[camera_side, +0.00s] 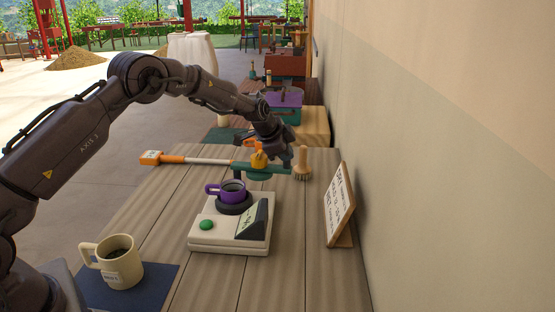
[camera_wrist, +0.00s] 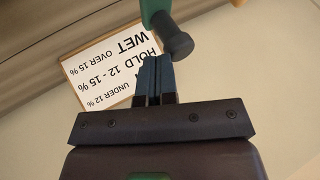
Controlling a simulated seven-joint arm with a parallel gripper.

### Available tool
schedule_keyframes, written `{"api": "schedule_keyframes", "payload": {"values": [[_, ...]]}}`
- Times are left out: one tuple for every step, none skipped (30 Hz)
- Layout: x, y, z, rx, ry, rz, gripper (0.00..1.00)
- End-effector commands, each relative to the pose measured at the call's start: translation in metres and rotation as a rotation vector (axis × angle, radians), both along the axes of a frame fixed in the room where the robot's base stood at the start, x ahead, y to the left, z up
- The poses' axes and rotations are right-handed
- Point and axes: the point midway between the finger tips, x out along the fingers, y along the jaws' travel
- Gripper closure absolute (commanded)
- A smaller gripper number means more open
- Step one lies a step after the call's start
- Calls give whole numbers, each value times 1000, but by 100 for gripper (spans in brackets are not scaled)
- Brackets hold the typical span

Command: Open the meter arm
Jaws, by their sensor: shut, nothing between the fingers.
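The moisture meter (camera_side: 203,236) is a pale box with a green button and a sloped dark display on the table. A purple cup (camera_side: 212,189) with dark contents sits on its black round seat. The green meter arm (camera_side: 242,166) lies roughly level just behind and above the cup, with a yellow piece on top. My gripper (camera_side: 287,160) is at the right end of this arm, fingers shut and empty. In the wrist view, the shut fingers (camera_wrist: 153,76) are just below a dark knob (camera_wrist: 178,43) on a green bar (camera_wrist: 154,8). Whether they touch the knob is unclear.
A sign (camera_side: 338,206) stands at the right by the wall. A wooden brush (camera_side: 303,162) stands behind the meter. An orange and white rod (camera_side: 205,161) extends left. A cream mug (camera_side: 122,270) sits on a blue mat (camera_side: 164,287). The front right tabletop is clear.

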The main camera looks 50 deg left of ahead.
Motion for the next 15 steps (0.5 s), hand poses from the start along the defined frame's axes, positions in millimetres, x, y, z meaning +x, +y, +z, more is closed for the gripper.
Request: {"api": "schedule_keyframes", "payload": {"values": [[0, 0, 0, 0, 0, 0, 100], [0, 0, 0, 0, 0, 0, 100], [0, -1, 0, 0, 0, 0, 100], [-1, -1, 1, 0, 0, 0, 100], [-2, -2, 1, -1, -1, 0, 100], [-3, -4, 1, -1, 1, 0, 100], [-5, -6, 2, -1, 1, 0, 100], [-6, -8, 3, -1, -1, 0, 100], [-10, -12, 3, -1, 0, -1, 100], [-12, -15, 4, -1, 1, -2, 100], [-15, -19, 5, -1, -1, -3, 100], [-20, -24, 6, -1, 1, -3, 100], [-24, -28, 8, 0, 0, -2, 100], [-28, -33, 8, 1, 0, -3, 100], [-33, -31, 19, 1, -5, 0, 100]]}}
